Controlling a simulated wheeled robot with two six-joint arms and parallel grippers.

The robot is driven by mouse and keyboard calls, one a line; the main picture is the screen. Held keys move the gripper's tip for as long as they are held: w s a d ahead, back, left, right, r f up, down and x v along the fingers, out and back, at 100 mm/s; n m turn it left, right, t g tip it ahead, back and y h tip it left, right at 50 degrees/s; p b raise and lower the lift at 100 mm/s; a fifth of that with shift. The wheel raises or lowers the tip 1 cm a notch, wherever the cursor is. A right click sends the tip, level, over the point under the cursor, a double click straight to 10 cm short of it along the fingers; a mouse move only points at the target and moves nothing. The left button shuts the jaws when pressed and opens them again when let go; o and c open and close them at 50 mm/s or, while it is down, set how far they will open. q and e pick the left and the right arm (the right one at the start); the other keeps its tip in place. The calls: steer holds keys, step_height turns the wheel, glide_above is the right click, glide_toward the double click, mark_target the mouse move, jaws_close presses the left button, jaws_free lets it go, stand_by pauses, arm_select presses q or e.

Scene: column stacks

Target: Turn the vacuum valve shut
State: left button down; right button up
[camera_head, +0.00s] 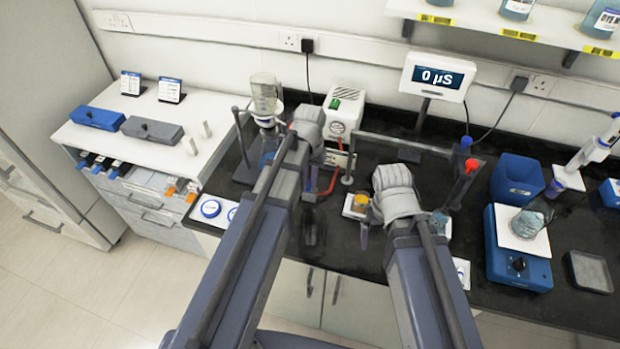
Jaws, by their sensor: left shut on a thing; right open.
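The vacuum pump (343,112) is a white box with a green switch, standing at the back of the black bench. A red hose (333,182) runs below it. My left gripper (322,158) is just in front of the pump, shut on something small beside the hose. This appears to be the vacuum valve, but my gripper and wrist hide it, so its handle's angle cannot be told. My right gripper (376,222) is open over the bench, near a small vessel of amber liquid (360,202).
A metal rail (405,143) crosses behind my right wrist. Right are red- and blue-capped tubes, a blue bin (517,181) and a blue stirrer (518,265).

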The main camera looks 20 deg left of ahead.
mark_target(310, 183)
arm_select(q)
steer(key=c, duration=0.9)
jaws_free()
steer(key=shift+r, duration=0.15)
arm_select(e)
steer(key=shift+r, duration=0.15)
arm_select(q)
step_height(310, 183, up, 8)
steer(key=p, duration=0.8)
steer(key=shift+f, duration=0.2)
arm_select(e)
step_height(310, 183, up, 8)
steer(key=shift+f, duration=0.25)
arm_select(q)
steer(key=shift+s+f, duration=0.1)
steer(key=shift+f, duration=0.05)
arm_select(e)
steer(key=shift+s, duration=0.1)
